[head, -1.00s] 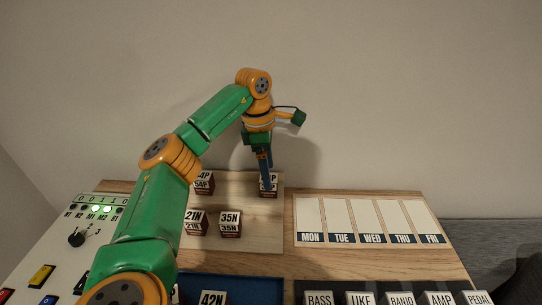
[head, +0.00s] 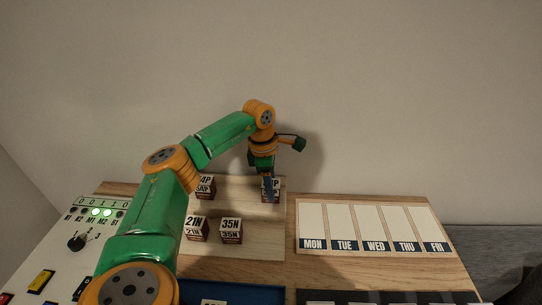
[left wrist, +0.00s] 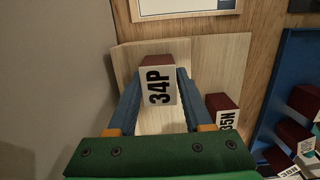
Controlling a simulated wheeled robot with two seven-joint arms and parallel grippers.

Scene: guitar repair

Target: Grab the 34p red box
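The 34P box (left wrist: 158,85), dark red with a white label, sits at the back right of the pale wooden board (head: 262,235). In the head view the same box (head: 271,197) is partly hidden by my left gripper (head: 268,185). In the left wrist view, the two blue fingers of my left gripper (left wrist: 160,82) stand on either side of the box, with the box between the tips. The fingers look open around it; I see no clear grip. The box appears to rest on the board. My right gripper is not in view.
Other red boxes stand on the board: 35N (head: 231,232), 21N (head: 196,230) and one at the back left (head: 205,188). A weekday panel (head: 370,226) lies to the right. A control panel (head: 62,245) is at the left and a blue tray (head: 245,292) in front.

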